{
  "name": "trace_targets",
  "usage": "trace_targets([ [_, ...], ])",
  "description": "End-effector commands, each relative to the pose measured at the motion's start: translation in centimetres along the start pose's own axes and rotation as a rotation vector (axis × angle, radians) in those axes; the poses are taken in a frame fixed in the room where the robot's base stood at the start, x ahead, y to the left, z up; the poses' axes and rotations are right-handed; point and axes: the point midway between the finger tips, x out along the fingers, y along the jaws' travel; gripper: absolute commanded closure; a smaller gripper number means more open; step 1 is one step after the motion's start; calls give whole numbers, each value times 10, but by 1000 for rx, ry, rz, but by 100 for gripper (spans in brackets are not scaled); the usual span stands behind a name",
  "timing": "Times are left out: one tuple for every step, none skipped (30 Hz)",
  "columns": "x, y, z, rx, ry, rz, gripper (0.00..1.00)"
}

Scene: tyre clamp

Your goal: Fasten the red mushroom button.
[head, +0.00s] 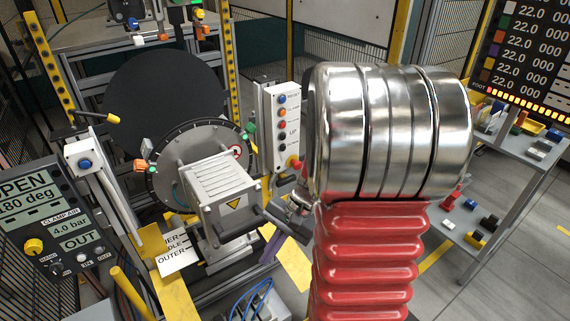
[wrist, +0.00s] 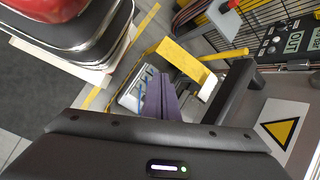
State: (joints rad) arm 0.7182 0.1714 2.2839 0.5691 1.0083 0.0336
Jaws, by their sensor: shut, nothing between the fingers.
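The red mushroom button (head: 295,162) sits at the lower end of a pale grey upright button box (head: 283,125), just left of my large chrome arm link in the head view. It does not clearly show in the wrist view. My gripper (head: 270,249) is low in front of the clamp, below the button and a little left of it. Its purple fingers also show in the wrist view (wrist: 171,92), pressed together and empty. Part of the gripper is hidden behind my arm in the head view.
The round clamp plate (head: 168,193) with its grey block (head: 217,185) stands left of the button box. A yellow post (head: 128,290) and a display panel (head: 45,225) are at left. A shelf (head: 515,170) with small parts is at right.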

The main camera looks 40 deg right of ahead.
Motion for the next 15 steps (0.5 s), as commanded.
trace_targets([
  [4,2,-9,60,-26,-33,100],
  [6,1,-14,93,-38,-54,100],
  [9,1,-21,137,-54,-83,100],
  [11,1,-26,170,-67,-105,100],
  [12,1,-31,203,-80,-127,100],
  [14,1,-38,247,-96,-159,100],
  [16,0,-44,280,-108,-182,100],
  [17,0,-50,313,-120,-207,100],
  [19,0,-58,357,-135,-240,100],
  [20,0,-64,391,-147,-266,100],
  [21,0,-70,425,-158,-292,100],
  [23,0,-79,469,-173,-327,100],
  [23,0,-86,503,-183,-355,100],
  [24,0,-93,537,-195,-383,100],
  [25,1,-103,582,-209,-421,100],
])
